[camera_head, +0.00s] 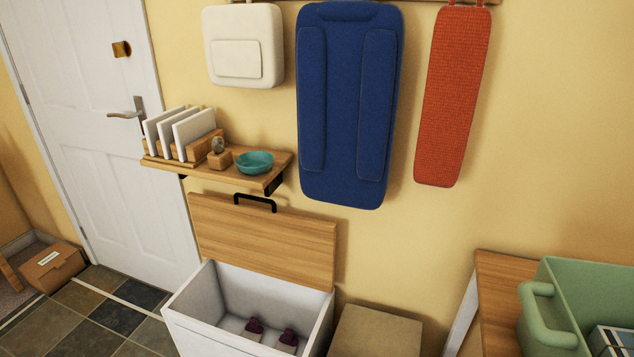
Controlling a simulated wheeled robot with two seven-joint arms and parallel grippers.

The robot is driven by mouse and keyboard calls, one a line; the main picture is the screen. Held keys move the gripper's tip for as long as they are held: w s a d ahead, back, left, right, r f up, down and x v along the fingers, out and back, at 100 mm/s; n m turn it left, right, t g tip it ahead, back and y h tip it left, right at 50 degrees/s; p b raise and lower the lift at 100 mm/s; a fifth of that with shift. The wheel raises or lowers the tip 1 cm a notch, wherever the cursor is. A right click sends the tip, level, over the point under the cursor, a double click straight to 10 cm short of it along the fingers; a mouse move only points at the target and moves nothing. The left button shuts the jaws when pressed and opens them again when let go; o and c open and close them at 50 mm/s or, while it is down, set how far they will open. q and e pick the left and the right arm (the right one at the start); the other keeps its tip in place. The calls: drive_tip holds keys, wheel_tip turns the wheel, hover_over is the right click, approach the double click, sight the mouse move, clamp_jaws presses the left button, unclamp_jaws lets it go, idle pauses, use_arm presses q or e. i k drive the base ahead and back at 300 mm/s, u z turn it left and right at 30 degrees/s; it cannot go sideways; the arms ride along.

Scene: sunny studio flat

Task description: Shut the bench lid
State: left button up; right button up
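The storage bench (176,333) is a white box at the lower middle of the head view. Its wooden lid (265,243) stands raised and nearly upright against the yellow wall, so the bench is open. A black handle (255,201) sits at the lid's top edge, just under the wall shelf. Two dark purple items (254,325) lie inside on the bench floor. Neither of my grippers shows in this view.
A wooden shelf (225,172) with upright white items and a teal bowl (255,163) hangs above the lid. A beige box (375,331) stands right of the bench. A green bin (580,283) sits on a wooden surface (497,290) at right. A cardboard box (53,267) is by the door.

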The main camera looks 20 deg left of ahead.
sight(292, 248)
drive_tip(key=u, duration=0.25)
drive_tip(key=k, duration=0.3)
drive_tip(key=u, duration=1.35)
drive_tip(key=i, duration=1.2)
drive_tip(key=z, duration=1.15)
drive_tip(key=i, duration=0.35)
drive_tip(key=z, duration=0.4)
